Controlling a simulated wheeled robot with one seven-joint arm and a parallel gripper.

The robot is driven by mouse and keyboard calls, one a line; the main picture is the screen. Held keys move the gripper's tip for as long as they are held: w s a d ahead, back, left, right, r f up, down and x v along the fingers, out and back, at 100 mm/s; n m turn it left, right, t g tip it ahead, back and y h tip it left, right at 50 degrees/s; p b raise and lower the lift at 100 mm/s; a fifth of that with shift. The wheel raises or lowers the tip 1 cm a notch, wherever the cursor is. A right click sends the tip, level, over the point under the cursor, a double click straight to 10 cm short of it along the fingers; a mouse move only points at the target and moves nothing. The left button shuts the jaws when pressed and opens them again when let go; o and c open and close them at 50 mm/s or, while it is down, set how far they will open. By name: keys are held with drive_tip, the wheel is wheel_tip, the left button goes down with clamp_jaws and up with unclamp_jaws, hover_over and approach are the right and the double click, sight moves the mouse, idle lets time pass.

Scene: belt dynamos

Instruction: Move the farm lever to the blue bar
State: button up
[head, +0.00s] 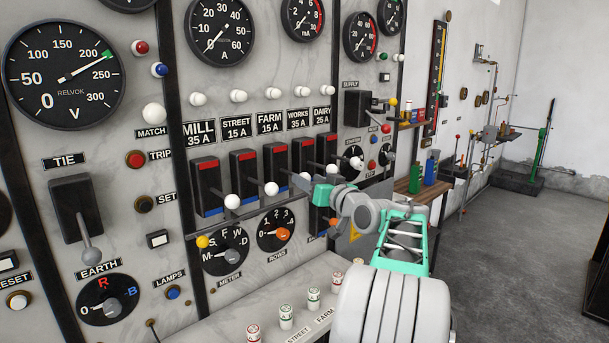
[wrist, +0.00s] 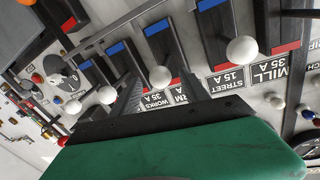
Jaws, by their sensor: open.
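The farm switch (head: 274,168) is a dark upright block under the FARM 15 A label (head: 270,122). It has a red bar (head: 274,151) at its top and a blue bar (wrist: 157,28) at its lower end, seen upside down in the wrist view. Its lever sticks out and ends in a white knob (head: 303,178). My gripper (head: 309,187) is open at this knob. In the wrist view, my fingers (wrist: 157,84) lie on either side of a white knob (wrist: 159,77), which appears to be the farm one. Contact cannot be told.
Matching white knobs stand close on both sides, the street knob (head: 271,188) on the left and the works knob (head: 332,168) on the right. A dark rod with a yellow knob (head: 203,242) runs across below the switches. Rotary dials and a sloping ledge lie underneath.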

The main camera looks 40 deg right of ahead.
drive_tip(key=w, duration=0.2)
drive_tip(key=shift+w+d+p, duration=0.2)
drive_tip(key=shift+w+p, duration=0.1)
drive_tip(key=shift+w, duration=0.05)
clamp_jaws()
idle(1.1)
